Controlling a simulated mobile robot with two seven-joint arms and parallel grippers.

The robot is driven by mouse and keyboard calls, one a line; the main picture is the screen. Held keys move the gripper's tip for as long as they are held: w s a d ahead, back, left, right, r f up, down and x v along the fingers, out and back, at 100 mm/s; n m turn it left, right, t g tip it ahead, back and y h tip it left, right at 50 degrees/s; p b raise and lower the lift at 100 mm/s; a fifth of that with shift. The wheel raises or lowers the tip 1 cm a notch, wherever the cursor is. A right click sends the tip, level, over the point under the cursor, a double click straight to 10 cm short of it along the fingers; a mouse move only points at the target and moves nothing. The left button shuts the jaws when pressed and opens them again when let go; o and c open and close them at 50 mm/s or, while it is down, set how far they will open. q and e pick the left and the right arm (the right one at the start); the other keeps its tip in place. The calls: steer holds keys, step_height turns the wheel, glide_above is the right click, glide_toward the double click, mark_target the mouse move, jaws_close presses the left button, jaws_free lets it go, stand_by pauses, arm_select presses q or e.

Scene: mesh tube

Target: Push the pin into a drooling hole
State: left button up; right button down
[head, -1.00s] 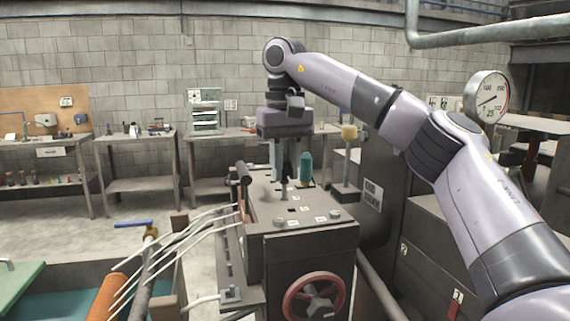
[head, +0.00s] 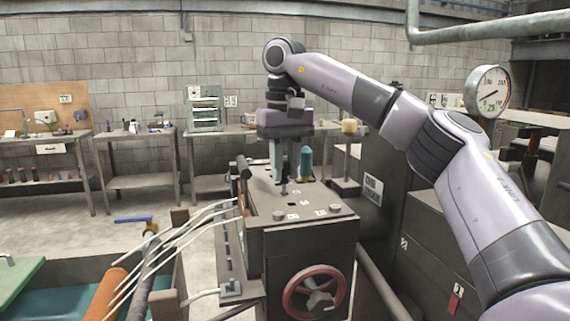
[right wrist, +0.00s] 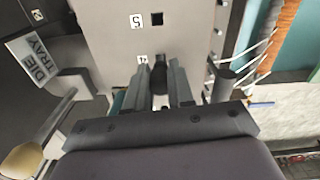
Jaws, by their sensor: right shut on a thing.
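My right gripper (head: 285,170) points down over the top of the grey die block (head: 310,240). It is shut on a dark pin (head: 284,187), which stands upright between the fingers. The pin also shows in the right wrist view (right wrist: 158,82), close to the label 4 (right wrist: 142,58). Whether its lower end is in a hole or above the top cannot be told. White strands (head: 190,232) come out of the block's left side. My left gripper is out of view.
A round gauge (head: 487,92) stands at the right. A red handwheel (head: 315,292) is on the block's front. A teal bottle-like thing (head: 306,163) stands close behind the gripper, and a mallet with a pale head (head: 349,127) is to its right. Benches line the back wall.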

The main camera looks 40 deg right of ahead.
steer(key=shift+f+b, duration=0.4)
steer(key=shift+f, duration=0.6)
stand_by(0.6)
steer(key=c, duration=0.9)
jaws_free()
steer(key=shift+r, duration=0.1)
step_height(320, 180, up, 5)
steer(key=shift+r+p, duration=0.15)
steer(key=shift+p, duration=1.1)
steer(key=shift+r, duration=0.9)
steer(key=shift+f, duration=0.1)
